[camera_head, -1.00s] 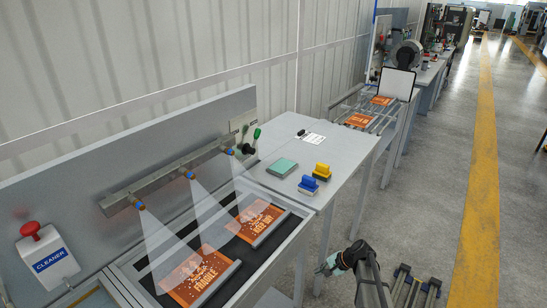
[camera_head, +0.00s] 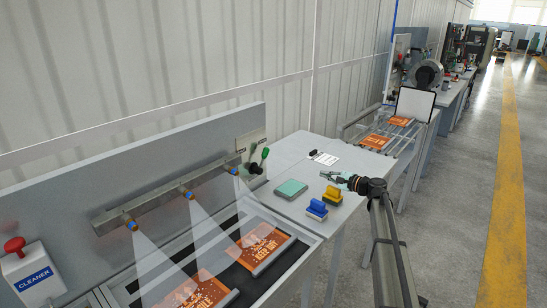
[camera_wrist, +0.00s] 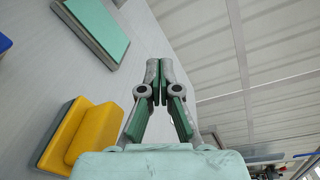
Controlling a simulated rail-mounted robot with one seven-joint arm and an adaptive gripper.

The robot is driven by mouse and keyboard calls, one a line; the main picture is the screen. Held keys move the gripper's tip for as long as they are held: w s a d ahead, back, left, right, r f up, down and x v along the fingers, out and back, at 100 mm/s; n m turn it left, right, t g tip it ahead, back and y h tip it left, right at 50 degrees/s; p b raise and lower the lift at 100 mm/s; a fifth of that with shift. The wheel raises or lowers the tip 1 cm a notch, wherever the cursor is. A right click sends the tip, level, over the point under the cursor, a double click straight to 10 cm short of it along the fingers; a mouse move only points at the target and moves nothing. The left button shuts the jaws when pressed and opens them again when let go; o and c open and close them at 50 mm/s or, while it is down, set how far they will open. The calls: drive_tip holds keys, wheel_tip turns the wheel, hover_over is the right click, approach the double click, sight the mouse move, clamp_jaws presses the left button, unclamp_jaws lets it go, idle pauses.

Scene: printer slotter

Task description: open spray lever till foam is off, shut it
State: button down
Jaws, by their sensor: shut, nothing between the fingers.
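The spray lever (camera_head: 265,153) has a green tip and stands on the valve by the panel (camera_head: 251,142), at the right end of the nozzle bar; a second green tip shows close beside it. Fans of spray come from the nozzles onto two orange plates, "KEEP DRY" (camera_head: 263,247) and "FRAGILE" (camera_head: 201,291). Whitish marks show on the plates; I cannot tell foam from lettering. My gripper (camera_head: 323,176) is over the side table, right of the lever and apart from it. In the wrist view its fingertips (camera_wrist: 158,66) are together and empty.
The side table holds a green pad (camera_head: 290,189), a blue-handled block (camera_head: 317,209) and a yellow-handled block (camera_head: 332,195). A red-knobbed cleaner dispenser (camera_head: 33,269) stands at far left. A rack (camera_head: 372,130) with orange plates is beyond the table.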

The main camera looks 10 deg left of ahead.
drive_tip(key=w+a+r+y, duration=0.1)
drive_tip(key=a+r+y, duration=0.1)
drive_tip(key=a, duration=0.9)
drive_tip(key=shift+w+r, duration=0.3)
drive_tip(key=shift+a, duration=0.15)
drive_tip(key=w+a+r+p, duration=0.2)
drive_tip(key=a+p, duration=0.3)
drive_tip(key=a, duration=0.6)
drive_tip(key=shift+w+r, duration=0.15)
drive_tip(key=shift+w, duration=0.25)
